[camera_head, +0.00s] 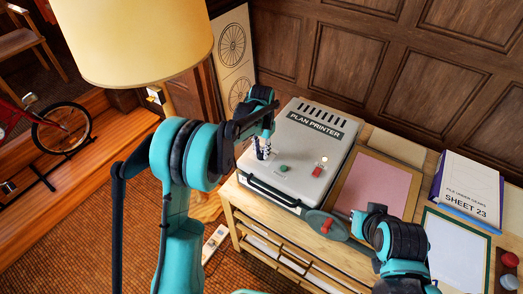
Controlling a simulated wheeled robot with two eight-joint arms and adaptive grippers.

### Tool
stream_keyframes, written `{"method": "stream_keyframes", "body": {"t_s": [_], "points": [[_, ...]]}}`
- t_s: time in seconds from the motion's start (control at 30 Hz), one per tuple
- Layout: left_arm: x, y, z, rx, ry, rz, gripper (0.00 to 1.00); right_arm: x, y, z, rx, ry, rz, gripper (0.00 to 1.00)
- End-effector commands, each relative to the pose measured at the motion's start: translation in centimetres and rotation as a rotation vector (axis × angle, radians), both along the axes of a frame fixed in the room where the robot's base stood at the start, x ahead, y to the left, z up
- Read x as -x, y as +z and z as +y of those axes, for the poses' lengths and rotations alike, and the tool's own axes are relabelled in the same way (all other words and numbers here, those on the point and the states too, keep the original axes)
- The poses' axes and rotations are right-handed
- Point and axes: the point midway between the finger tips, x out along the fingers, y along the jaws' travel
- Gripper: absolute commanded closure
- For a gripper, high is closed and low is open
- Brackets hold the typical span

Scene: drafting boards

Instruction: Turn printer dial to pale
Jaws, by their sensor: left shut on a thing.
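The plan printer (310,118) is a pale grey box with a dark "PLAN PRINTER" label, standing on a wooden table. My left gripper (262,150) points down onto the left part of its top, with its fingers shut on what appears to be the printer dial. The fingers cover the dial, so its setting cannot be read. To their right on the printer top are a green button (284,169) and a red switch (317,172) with a small lit lamp (323,160) above it. My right gripper (343,219) is low at the table's front, by a grey disc; its fingers are unclear.
The grey disc (318,219) with a red part is at the table's front edge. A board with pink paper (371,183) lies right of the printer. A lamp (137,40) stands left.

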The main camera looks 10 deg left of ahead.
Motion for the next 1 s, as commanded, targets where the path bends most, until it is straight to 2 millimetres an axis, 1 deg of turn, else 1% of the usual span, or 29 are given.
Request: {"method": "stream_keyframes", "body": {"t_s": [0.3,0.77,0.8,0.87,0.9,1.0], "points": [[-0.04,0.02,-0.01,0.000,0.098,-0.001,1.00,0.00,-0.06,0.00,0.000,0.000,0.000,1.00],[-0.05,0.03,0.00,0.000,0.112,-0.001,1.00,0.00,-0.06,0.00,0.000,0.000,0.000,1.00],[-0.05,0.03,0.00,0.000,0.112,-0.001,0.73,0.00,-0.06,0.00,0.000,0.000,0.000,1.00],[-0.04,0.03,0.00,0.000,0.112,-0.001,0.57,0.00,-0.06,0.00,0.000,0.000,0.000,1.00],[-0.04,0.02,0.00,0.000,0.112,-0.001,0.54,0.00,-0.06,0.00,0.000,0.000,0.000,1.00],[-0.03,0.02,0.00,0.000,0.112,-0.001,0.54,0.00,-0.06,0.00,0.000,0.000,0.000,1.00]]}}
